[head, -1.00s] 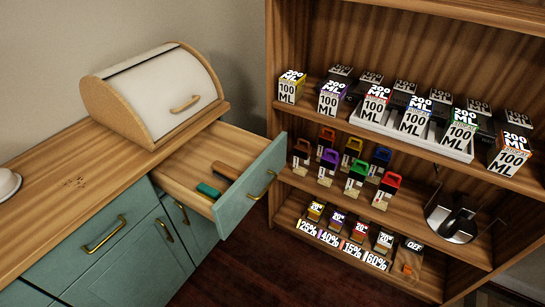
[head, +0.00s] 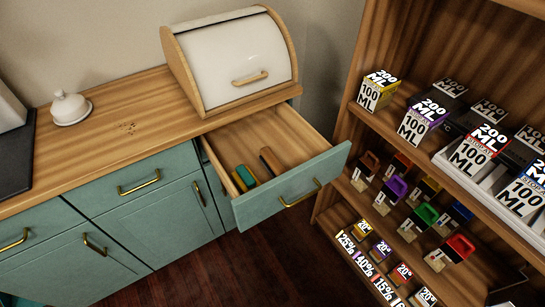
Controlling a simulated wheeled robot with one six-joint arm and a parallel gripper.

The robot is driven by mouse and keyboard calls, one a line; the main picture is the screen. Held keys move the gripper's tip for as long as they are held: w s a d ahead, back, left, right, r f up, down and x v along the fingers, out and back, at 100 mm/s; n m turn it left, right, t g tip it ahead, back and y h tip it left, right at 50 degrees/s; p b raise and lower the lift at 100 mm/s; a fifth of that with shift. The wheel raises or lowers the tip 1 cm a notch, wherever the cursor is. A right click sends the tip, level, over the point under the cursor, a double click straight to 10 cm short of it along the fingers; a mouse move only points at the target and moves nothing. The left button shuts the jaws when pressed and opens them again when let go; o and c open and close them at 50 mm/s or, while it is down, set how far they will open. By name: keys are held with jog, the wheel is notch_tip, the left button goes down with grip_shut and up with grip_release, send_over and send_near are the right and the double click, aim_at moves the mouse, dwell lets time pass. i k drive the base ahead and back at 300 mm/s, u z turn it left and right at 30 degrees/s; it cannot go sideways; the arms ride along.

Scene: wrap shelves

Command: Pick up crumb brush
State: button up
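An open teal drawer (head: 285,195) stands pulled out below the counter, under the bread box. Inside it lie a small green and yellowish item (head: 245,177) and a brown, bar-shaped item (head: 271,161), side by side near the drawer front. One of these may be the crumb brush, but at this size I cannot tell which. Dark crumbs (head: 128,128) lie scattered on the wooden counter. My gripper is not in view.
A white-fronted bread box (head: 238,62) stands shut on the counter (head: 100,100). A white domed dish (head: 71,107) sits at the left. A wooden shelf unit (head: 350,110) with several labelled boxes stands right of the drawer. Dark floor (head: 215,268) shows below.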

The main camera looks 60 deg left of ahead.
aim_at(268, 159)
jog(key=u, duration=0.45)
jog(key=i, duration=0.55)
jog(key=u, duration=0.95)
jog(key=i, duration=0.35)
jog(key=u, duration=0.35)
